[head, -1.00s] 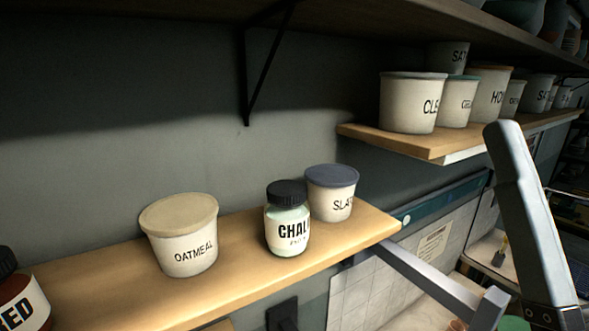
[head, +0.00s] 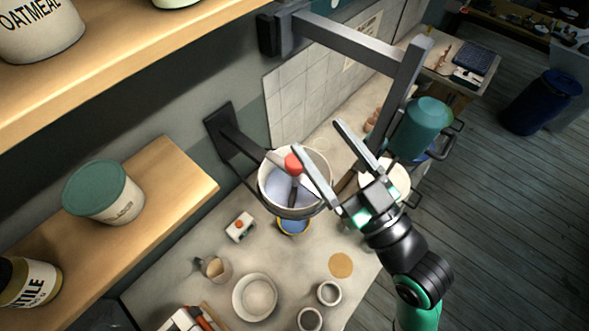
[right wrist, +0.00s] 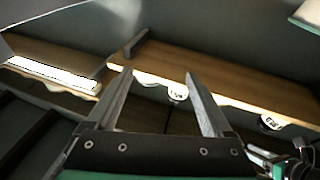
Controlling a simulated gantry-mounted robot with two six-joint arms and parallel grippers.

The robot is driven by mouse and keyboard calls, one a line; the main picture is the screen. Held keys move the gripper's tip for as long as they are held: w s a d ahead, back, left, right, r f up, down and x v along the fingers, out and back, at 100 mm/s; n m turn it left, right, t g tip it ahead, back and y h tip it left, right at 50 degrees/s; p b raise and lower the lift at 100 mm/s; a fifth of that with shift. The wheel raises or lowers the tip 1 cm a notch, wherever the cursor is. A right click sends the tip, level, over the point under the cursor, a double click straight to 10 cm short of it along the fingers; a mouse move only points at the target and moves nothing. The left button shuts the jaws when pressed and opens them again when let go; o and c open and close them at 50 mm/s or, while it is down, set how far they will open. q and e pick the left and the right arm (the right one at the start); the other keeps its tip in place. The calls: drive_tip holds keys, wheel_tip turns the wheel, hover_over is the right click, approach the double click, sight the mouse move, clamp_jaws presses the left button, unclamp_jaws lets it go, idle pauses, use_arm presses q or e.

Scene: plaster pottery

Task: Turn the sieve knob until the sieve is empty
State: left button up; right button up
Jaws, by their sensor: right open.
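The sieve (head: 266,183) is a round white-rimmed vessel held on a dark wall bracket in the head view. Its red knob (head: 293,162) sits on top of a bar across the opening. The inside looks bluish-grey; I cannot tell how much material it holds. My right gripper (head: 318,135) is open and empty, its two long fingers pointing up and left. In the picture one finger lies just right of the red knob; I cannot tell whether they touch. In the right wrist view its spread fingers (right wrist: 157,78) have nothing between them. My left gripper is not in view.
A yellow-rimmed blue bowl (head: 293,227) stands below the sieve. The worktop holds a small box with a red button (head: 240,227), a jug (head: 213,269) and a plate (head: 254,297). A metal frame holding a teal container (head: 422,128) stands to the right. Shelves with tubs (head: 104,195) are at left.

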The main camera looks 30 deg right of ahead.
sight(299, 167)
drive_tip(key=s+f+g+b, duration=0.3)
drive_tip(key=f, duration=1.3)
drive_tip(key=shift+m+h, duration=0.3)
drive_tip(key=shift+m, duration=0.1)
drive_tip(key=w, duration=0.3)
drive_tip(key=w+p, duration=0.1)
drive_tip(key=w, duration=0.3)
drive_tip(key=w+a+r, duration=0.1)
drive_tip(key=w, duration=0.3)
drive_tip(key=shift+w, duration=0.25)
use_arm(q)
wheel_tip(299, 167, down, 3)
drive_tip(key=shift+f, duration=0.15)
use_arm(e)
drive_tip(key=shift+c, duration=0.2)
clamp_jaws()
use_arm(q)
drive_tip(key=shift+p, duration=0.3)
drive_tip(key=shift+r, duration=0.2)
use_arm(e)
drive_tip(key=shift+a, duration=0.1)
